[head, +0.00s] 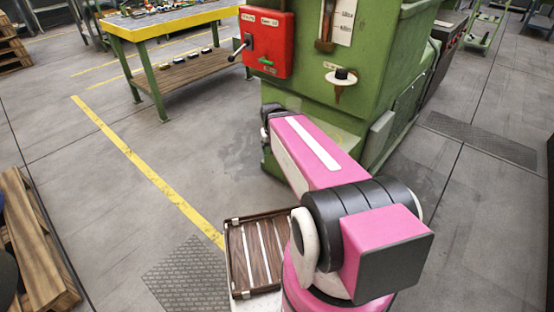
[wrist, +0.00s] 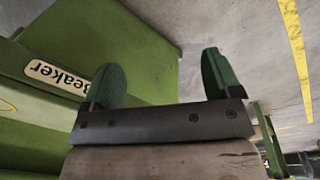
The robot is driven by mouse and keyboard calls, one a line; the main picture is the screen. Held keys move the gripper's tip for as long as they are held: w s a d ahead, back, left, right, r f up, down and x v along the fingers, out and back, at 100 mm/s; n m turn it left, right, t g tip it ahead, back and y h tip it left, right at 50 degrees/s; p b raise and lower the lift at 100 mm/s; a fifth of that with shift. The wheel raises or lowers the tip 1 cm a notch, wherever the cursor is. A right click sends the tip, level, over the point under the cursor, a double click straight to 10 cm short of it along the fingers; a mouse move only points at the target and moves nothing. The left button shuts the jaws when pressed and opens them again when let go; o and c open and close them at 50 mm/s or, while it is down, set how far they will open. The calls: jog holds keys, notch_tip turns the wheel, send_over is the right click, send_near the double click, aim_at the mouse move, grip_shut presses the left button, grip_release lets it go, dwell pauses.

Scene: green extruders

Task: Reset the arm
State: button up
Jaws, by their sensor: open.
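My gripper (wrist: 162,78) shows in the wrist view with its two green fingers spread wide apart. Nothing is between them. In the head view, my pink arm reaches forward toward the green machine (head: 345,85), and the fingers cannot be made out there. I cannot tell the exact gap between the fingers and the machine.
A red control box (head: 266,42) with a lever is on the machine's left side. A yellow-edged workbench (head: 165,27) stands at the back left. A dark wooden slatted tray (head: 236,262) is beside my arm's base. A pallet (head: 35,250) lies left. The floor between is open.

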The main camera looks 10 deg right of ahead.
jog(key=shift+g+y, duration=0.3)
jog(key=shift+y, duration=0.2)
jog(key=s+f, duration=0.1)
jog(key=s, duration=0.1)
jog(key=s+f, duration=0.1)
jog(key=s, duration=0.1)
jog(key=shift+a+f, duration=0.1)
jog(key=shift+f, duration=0.2)
dwell(0.4)
